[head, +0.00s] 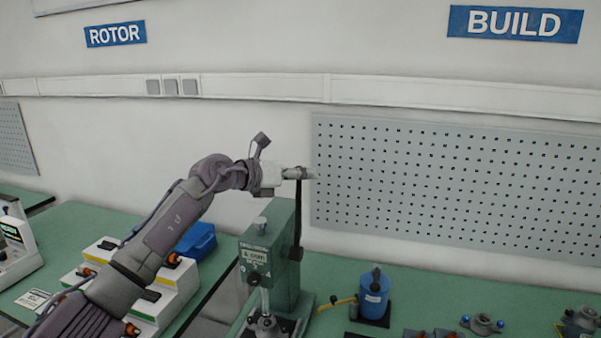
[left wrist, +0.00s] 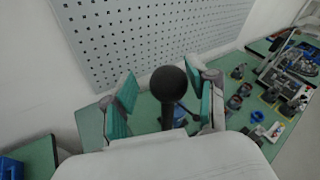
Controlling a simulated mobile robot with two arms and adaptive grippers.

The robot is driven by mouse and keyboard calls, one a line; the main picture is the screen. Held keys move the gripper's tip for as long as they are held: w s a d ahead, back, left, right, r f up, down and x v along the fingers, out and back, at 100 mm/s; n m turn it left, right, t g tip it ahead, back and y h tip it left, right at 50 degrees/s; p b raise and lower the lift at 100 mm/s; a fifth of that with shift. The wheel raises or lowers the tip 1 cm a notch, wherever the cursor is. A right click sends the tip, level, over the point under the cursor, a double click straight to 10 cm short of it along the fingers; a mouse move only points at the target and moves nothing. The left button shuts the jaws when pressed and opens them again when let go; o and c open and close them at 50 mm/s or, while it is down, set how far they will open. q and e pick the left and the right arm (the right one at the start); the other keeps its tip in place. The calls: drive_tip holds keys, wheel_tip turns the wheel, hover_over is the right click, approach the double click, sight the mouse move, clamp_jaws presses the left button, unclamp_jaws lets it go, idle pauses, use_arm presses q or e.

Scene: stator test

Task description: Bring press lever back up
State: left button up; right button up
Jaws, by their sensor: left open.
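The green press (head: 285,262) stands on the bench in the lower middle of the head view. Its dark lever (head: 298,215) stands nearly upright at the press's right side, its top end close to my left gripper (head: 297,173). In the left wrist view the round black lever knob (left wrist: 169,83) sits between the two teal-padded fingers of my left gripper (left wrist: 163,92). The fingers are spread, with a visible gap on each side of the knob. In the head view the knob is hidden by the gripper. My right gripper is not in view.
A blue container (head: 374,294) stands on the bench right of the press, with small parts (head: 482,323) further right. A blue bin (head: 196,240) and a stepped white rack (head: 180,290) are to the left. A perforated panel (head: 450,185) hangs on the wall behind.

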use_arm(q)
drive_tip(key=shift+r, duration=0.15)
drive_tip(key=shift+s+a+r, duration=0.15)
drive_tip(key=shift+s, duration=0.05)
drive_tip(key=v, duration=1.1)
drive_tip(key=shift+a, duration=0.3)
drive_tip(key=shift+s+d, duration=0.1)
